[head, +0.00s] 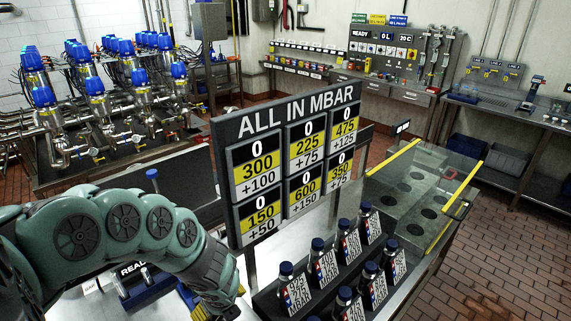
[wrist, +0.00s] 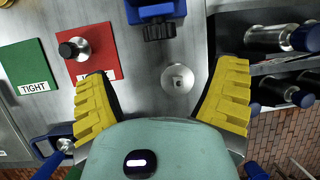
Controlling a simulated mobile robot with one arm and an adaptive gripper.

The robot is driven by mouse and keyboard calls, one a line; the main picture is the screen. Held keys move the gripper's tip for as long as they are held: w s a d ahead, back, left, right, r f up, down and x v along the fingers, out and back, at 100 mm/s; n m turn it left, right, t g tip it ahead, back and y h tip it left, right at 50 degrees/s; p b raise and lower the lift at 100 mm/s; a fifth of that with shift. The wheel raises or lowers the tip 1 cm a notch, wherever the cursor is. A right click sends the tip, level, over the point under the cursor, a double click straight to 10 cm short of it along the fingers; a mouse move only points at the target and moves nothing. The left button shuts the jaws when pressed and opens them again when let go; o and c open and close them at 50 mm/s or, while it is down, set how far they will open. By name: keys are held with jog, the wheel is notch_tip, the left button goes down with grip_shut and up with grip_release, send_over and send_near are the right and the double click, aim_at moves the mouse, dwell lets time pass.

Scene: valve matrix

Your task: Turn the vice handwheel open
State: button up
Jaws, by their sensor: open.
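In the wrist view, a blue block with a dark ridged handwheel (wrist: 158,30) is at the top centre, and it looks like the vice. My gripper (wrist: 162,98) has its two yellow fingers spread wide with nothing between them but the metal bench top and a small round metal fitting (wrist: 178,79). The handwheel is beyond the fingertips, apart from them. In the head view, my gripper is mostly hidden at the bottom edge behind my arm, and I cannot make out the handwheel there.
A green TIGHT mat (wrist: 29,68) and a red mat (wrist: 82,70) bearing a black-capped metal part lie left of the fingers. Blue-capped bottles (head: 325,262) stand in a rack on the right. A pressure board (head: 291,112) stands behind the bench.

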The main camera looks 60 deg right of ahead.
jog(key=d+p+v, duration=0.1)
jog(key=p+v, duration=0.3)
jog(key=v, duration=0.1)
jog(key=s+d+f+n+g+h+b, duration=0.1)
jog(key=s+d+f+n+b, duration=0.3)
jog(key=s+d, duration=0.4)
jog(key=shift+d+f+h, duration=0.6)
jog(key=shift+d+h, duration=0.1)
jog(key=shift+d, duration=1.55)
jog(key=shift+g, duration=0.3)
